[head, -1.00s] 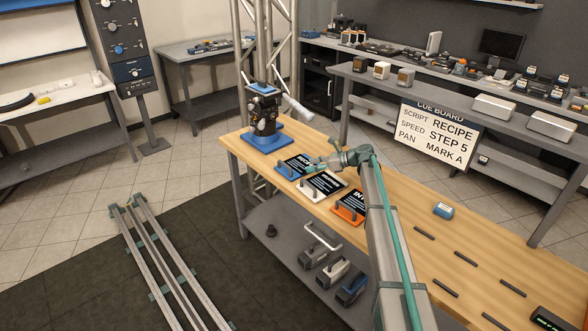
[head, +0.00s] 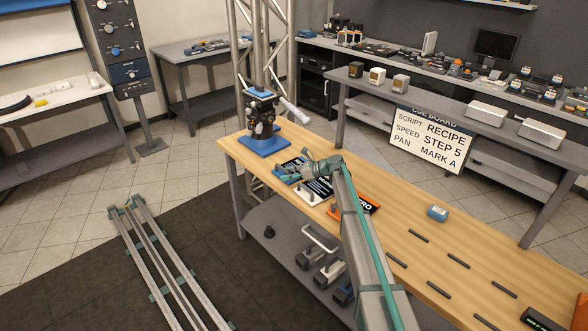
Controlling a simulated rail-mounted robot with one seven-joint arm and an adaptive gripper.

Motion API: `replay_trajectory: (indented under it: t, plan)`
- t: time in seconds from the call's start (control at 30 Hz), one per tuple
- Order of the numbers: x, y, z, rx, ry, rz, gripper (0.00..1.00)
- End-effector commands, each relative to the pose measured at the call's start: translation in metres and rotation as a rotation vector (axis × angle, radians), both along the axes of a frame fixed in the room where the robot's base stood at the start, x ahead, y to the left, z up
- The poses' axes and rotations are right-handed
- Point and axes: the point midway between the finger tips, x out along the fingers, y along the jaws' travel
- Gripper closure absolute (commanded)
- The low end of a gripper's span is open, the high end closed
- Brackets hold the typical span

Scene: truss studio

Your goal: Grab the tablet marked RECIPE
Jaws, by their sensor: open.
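Three tablets with handles lie in a row on the wooden table (head: 470,254). The far-left tablet is blue with a dark face (head: 292,162); its lettering is mostly covered and cannot be read now. The middle tablet is white (head: 312,198), partly behind my arm. The near tablet is orange (head: 366,206), with "TRO" showing. My gripper (head: 284,174) is open and empty, over or beside the blue tablet's handle. Contact cannot be told. The cue board (head: 432,138) reads SCRIPT RECIPE, SPEED STEP 5, PAN MARK A.
A camera head on a blue base (head: 264,142) stands just beyond the blue tablet. A small blue device (head: 437,213) and several dark strips (head: 418,236) lie to the right. A lower shelf (head: 270,250) holds more items. A truss (head: 262,45) rises behind the table.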

Motion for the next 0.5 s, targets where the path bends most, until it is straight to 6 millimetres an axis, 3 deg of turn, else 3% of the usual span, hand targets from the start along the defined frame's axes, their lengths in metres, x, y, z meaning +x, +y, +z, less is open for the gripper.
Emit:
replay_trajectory:
  t: [0.23, 0.5]
  plan:
    - [0.0002, 0.0018, -0.0012, 0.0, -0.001, 0.0, 0.47]
    - [0.0001, 0.0018, -0.0009, 0.0, -0.001, 0.0, 0.92]
